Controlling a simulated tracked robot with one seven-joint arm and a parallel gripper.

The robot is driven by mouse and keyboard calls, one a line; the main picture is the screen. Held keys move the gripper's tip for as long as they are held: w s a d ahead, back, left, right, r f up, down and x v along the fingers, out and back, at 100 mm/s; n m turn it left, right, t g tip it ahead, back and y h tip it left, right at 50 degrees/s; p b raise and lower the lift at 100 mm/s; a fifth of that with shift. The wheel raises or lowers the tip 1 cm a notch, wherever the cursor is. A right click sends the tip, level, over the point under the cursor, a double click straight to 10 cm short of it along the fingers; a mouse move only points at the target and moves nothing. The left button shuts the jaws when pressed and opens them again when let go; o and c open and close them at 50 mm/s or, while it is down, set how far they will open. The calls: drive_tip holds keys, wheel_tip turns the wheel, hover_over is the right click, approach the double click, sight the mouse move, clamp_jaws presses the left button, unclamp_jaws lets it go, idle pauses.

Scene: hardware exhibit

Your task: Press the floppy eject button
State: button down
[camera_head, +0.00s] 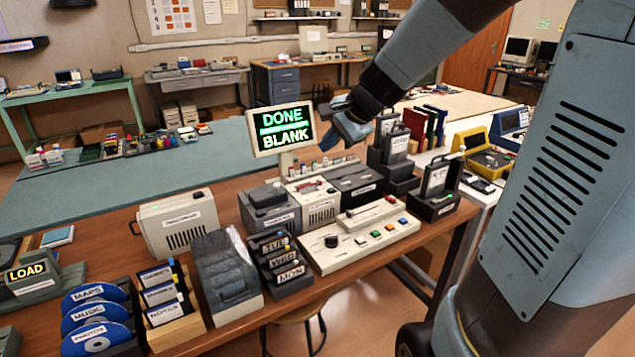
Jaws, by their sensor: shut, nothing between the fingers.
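My gripper (336,136) hangs above the back of the wooden table, just right of a lit screen (283,127) reading "DONE" and "BLANK". Its fingers look closed and hold nothing. Below it stands a beige vented drive-like box (319,208) with a reddish part on top. In front is a beige control console (345,252) with a black knob and several coloured buttons (376,234). My gripper is apart from both. No label I can read marks the floppy eject button, so I cannot tell which it is.
Dark upright cases (440,192) stand right of the console. Holders labelled TUE, WED and MON (282,262), a dark covered box (226,275) and a disc rack (98,318) crowd the front. A beige box (178,224) stands left. Free tabletop (110,240) shows at left.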

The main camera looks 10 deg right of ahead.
drive_tip(key=w+d+f+m, duration=0.2)
drive_tip(key=w+f+m, duration=0.25)
drive_tip(key=w, duration=0.35)
drive_tip(key=m+t, duration=0.2)
drive_tip(key=m, duration=0.4)
hover_over(333, 190)
drive_tip(key=shift+n, duration=0.25)
wheel_tip(333, 190, down, 5)
drive_tip(key=shift+r, duration=0.1)
drive_tip(key=shift+f, duration=4.35)
drive_tip(key=shift+f, duration=0.1)
drive_tip(key=shift+s+f, duration=0.15)
drive_tip(key=shift+f, duration=0.15)
drive_tip(key=shift+f, duration=0.35)
drive_tip(key=shift+r, duration=0.85)
